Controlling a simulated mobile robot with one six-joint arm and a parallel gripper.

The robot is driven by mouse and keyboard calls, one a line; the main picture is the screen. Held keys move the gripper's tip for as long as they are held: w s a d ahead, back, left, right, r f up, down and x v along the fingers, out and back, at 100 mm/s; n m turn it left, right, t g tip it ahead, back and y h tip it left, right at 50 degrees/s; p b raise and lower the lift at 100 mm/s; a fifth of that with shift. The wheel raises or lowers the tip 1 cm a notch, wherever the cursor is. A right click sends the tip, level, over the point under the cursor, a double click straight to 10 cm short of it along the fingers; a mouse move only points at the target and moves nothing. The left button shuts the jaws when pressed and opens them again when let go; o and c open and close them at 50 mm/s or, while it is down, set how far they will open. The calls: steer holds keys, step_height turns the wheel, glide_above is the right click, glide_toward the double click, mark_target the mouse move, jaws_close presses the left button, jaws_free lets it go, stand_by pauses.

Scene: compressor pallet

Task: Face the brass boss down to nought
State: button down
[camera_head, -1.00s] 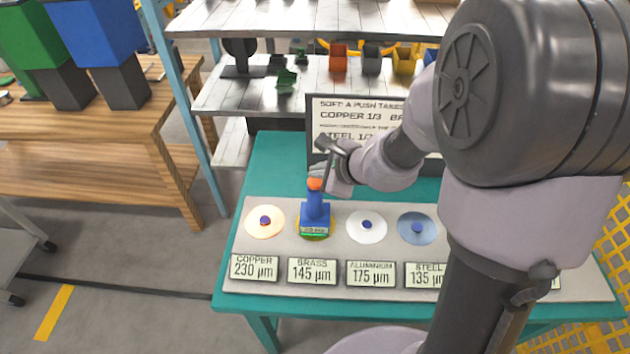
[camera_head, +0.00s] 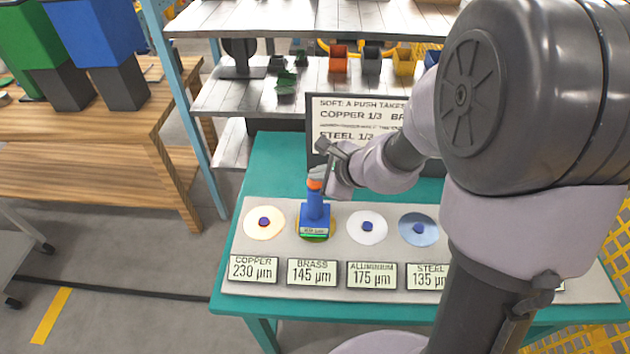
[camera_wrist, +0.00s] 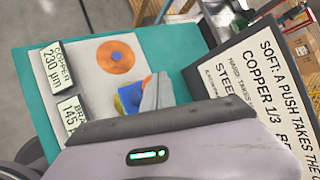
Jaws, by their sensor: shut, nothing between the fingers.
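A blue facing tool (camera_head: 315,208) with an orange cap (camera_head: 314,184) stands upright on the brass boss (camera_head: 318,239), above the BRASS 145 µm card (camera_head: 313,271). The tool hides most of the brass disc. A small lit display shows on its base, too small to read surely. My gripper (camera_head: 318,173) is shut and empty, its grey fingertips at the top of the orange cap. They look to be touching it. In the wrist view my fingers (camera_wrist: 156,92) partly cover the blue tool (camera_wrist: 131,97) and its orange cap (camera_wrist: 147,80).
The copper disc (camera_head: 264,223) lies left of the tool; the aluminium disc (camera_head: 367,228) and steel disc (camera_head: 418,229) lie to the right. A sign board (camera_head: 350,108) stands behind on the green table (camera_head: 285,160). My arm hides the table's right part.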

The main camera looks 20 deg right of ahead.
mark_target(318, 184)
steer(key=shift+f+b, duration=0.5)
steer(key=shift+b, duration=0.05)
stand_by(0.4)
steer(key=shift+r, duration=0.15)
steer(key=shift+r+p, duration=0.95)
steer(key=shift+r, duration=0.05)
step_height(318, 184, up, 5)
steer(key=p, duration=0.4)
steer(key=shift+r, duration=0.1)
stand_by(0.7)
